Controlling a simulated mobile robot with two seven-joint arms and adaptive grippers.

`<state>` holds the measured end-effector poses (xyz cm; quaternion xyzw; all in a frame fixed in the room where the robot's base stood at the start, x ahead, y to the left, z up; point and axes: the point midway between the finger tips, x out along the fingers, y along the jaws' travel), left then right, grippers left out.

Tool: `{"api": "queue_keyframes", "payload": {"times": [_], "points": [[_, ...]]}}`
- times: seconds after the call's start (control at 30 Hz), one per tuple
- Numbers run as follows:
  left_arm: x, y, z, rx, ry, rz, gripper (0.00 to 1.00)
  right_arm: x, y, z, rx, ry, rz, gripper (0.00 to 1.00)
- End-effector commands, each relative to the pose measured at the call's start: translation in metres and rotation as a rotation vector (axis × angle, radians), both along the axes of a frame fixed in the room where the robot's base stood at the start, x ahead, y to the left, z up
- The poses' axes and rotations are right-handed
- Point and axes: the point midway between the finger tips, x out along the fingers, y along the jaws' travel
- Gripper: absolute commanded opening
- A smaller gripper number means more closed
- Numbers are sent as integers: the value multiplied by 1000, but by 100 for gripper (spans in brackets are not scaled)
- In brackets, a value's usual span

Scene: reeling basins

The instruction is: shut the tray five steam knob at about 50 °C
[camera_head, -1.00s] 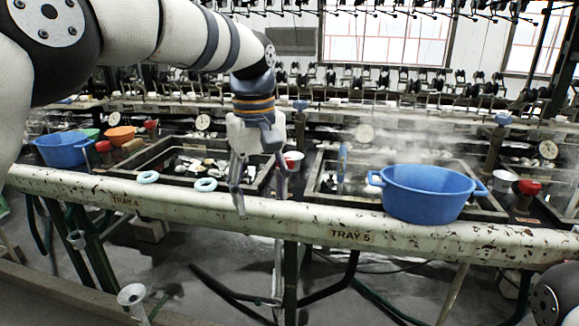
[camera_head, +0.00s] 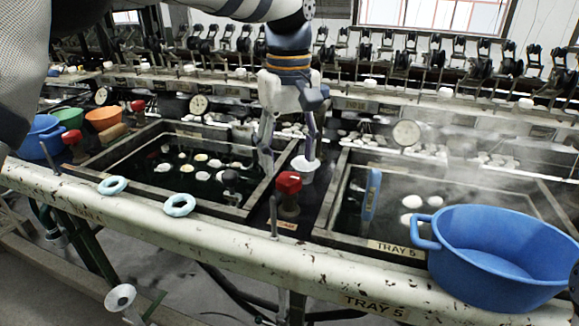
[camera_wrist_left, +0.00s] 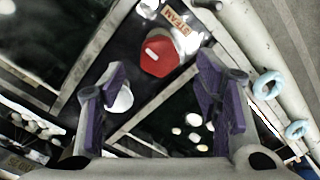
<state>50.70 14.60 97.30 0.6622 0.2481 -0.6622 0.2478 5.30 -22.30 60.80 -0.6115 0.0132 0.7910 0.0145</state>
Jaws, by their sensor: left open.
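A red knob (camera_head: 288,183) stands on the dark strip between two basins, just left of the tray 5 basin (camera_head: 330,222). The knob also shows in the left wrist view (camera_wrist_left: 158,57), beside a STEAM label (camera_wrist_left: 177,21). My left gripper (camera_head: 289,155) is open, fingers pointing down, above and behind the knob in the head view. In the left wrist view the knob lies ahead of the gap between the fingers (camera_wrist_left: 163,76), untouched as far as I can see. A round dial (camera_head: 406,133) stands behind tray 5; its reading is too small to tell. My right gripper is not in view.
A white cup (camera_head: 305,170) stands close behind the knob. A thin upright rod (camera_head: 273,215) is in front of it. A blue thermometer (camera_head: 372,193) stands in the steaming tray 5 basin, and a large blue tub (camera_head: 500,260) sits at its front right.

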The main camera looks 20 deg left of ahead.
Motion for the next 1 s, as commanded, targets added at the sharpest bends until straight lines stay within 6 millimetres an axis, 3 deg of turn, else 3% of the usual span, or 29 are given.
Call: {"api": "queue_keyframes", "payload": {"times": [0.2, 0.5, 0.73, 1.0], "points": [[0, 0, -33, -1, 0, 0, 57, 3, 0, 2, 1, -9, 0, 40], [0, 0, -38, -2, -1, 0, 57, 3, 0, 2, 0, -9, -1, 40], [0, 0, -38, -1, -1, 0, 9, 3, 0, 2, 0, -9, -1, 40], [0, 0, -38, 0, -1, -18, 9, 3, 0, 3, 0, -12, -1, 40]]}}
